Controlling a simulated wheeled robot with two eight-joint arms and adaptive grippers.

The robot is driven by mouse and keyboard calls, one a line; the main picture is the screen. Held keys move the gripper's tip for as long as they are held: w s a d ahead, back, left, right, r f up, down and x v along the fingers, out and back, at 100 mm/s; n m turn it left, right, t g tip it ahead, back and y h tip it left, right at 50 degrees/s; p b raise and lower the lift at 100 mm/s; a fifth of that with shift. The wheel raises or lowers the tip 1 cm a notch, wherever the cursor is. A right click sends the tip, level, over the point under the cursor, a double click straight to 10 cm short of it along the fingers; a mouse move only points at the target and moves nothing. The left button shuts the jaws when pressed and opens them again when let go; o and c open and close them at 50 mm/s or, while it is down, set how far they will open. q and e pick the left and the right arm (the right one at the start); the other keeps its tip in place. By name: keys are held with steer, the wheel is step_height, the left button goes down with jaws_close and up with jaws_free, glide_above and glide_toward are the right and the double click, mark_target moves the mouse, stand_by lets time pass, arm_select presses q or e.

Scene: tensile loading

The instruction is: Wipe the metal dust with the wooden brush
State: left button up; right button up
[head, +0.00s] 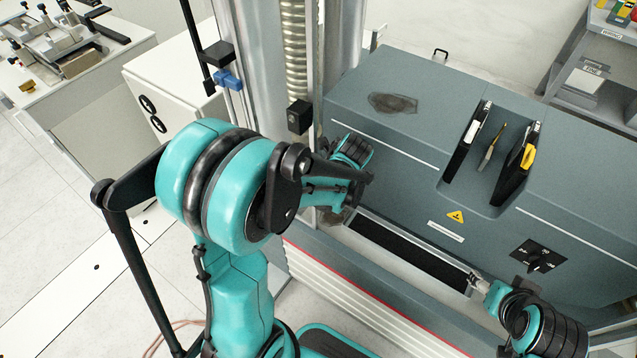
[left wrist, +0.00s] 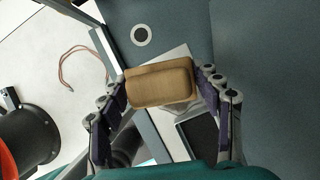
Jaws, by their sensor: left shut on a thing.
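The wooden brush (left wrist: 160,83) is a light brown block in the left wrist view. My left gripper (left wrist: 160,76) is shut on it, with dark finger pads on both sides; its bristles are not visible. In the head view my left arm hides most of that gripper and the brush. A dark, irregular patch that looks like metal dust (head: 392,103) lies on top of the grey machine (head: 400,70), apart from my left wrist.
A metal column (head: 340,50) rises beside my left arm. A black slot (head: 410,254) runs along the front. A white cabinet (head: 180,70) stands left and a grey shelf (head: 590,60) at upper right.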

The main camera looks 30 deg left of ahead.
arm_select(q)
steer(key=shift+s+a, duration=0.15)
steer(key=shift+a, duration=0.35)
steer(key=shift+f+b, duration=0.45)
steer(key=shift+f, duration=0.05)
step_height(320, 180, down, 5)
steer(key=b, duration=0.4)
steer(key=shift+f+b, duration=1)
steer(key=shift+f, duration=0.1)
steer(key=shift+d, duration=0.1)
